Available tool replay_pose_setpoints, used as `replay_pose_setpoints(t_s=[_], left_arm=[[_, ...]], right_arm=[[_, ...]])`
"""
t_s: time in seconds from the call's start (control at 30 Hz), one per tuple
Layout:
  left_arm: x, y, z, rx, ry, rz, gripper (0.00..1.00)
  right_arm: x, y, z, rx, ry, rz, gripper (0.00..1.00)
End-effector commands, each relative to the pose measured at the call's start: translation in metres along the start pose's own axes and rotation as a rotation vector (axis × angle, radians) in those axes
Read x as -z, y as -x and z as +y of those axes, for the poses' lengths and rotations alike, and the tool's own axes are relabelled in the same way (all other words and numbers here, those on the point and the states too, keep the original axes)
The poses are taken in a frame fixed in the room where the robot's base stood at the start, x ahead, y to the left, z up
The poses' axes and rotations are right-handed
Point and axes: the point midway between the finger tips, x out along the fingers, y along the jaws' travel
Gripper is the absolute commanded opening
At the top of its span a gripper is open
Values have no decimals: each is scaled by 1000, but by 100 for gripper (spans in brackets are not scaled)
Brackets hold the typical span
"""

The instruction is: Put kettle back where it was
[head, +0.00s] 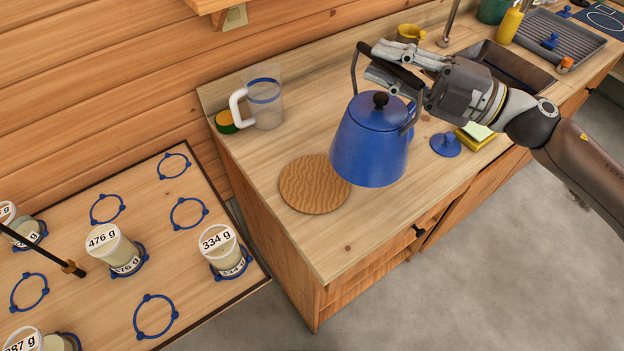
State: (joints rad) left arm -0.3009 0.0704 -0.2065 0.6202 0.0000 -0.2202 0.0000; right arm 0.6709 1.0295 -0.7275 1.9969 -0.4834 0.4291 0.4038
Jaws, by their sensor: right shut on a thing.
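A blue kettle (370,142) with a black lid knob and a dark handle is in the middle of the head view. My right gripper (385,70) comes in from the right and is shut on the kettle's handle. The kettle looks upright and seems held above the wooden counter, though the gap under it is hard to judge. A round wooden mat (308,184) with a wavy grain lies bare on the counter, just left of the kettle; the kettle's lower left edge overlaps its right side in the picture. My left gripper is not in view.
A clear jug (265,103) with a white handle and a green-yellow sponge (226,122) stand at the counter's back left. A blue knobbed piece (445,144) and sticky pads (474,136) lie right of the kettle. A lower board (70,262) holds several labelled jars.

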Motion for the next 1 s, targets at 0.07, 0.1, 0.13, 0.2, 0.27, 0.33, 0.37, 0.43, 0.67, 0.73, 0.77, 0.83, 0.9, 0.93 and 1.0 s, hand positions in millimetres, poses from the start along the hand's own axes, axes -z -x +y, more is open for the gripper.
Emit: replay_pose_setpoints(t_s=[0.07,0.1,0.13,0.2,0.27,0.33,0.37,0.43,0.67,0.73,0.77,0.83,0.9,0.93,1.0], left_arm=[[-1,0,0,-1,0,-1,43],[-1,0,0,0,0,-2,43],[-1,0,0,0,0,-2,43],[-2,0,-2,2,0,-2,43],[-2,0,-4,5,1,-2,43],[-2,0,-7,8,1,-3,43],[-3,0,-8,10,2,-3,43],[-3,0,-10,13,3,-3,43],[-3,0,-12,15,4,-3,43],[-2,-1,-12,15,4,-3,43],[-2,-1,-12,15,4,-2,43],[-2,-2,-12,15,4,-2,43],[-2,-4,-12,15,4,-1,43],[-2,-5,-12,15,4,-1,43],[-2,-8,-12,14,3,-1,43]], right_arm=[[18,-13,-2,2,11,9,0],[27,-18,-5,5,14,10,0],[34,-23,-7,6,17,10,0],[51,-32,-13,8,22,11,0],[68,-39,-18,9,26,11,0],[86,-45,-23,10,28,11,0],[93,-47,-25,9,29,11,0],[108,-50,-29,7,31,9,0],[138,-52,-35,-2,27,1,0],[140,-52,-37,-2,25,-1,0],[139,-53,-38,-3,24,-2,0],[134,-55,-40,-4,22,-2,0],[124,-58,-43,-5,24,-4,0],[119,-59,-44,-4,22,-5,0],[107,-64,-48,-5,22,-4,0]])
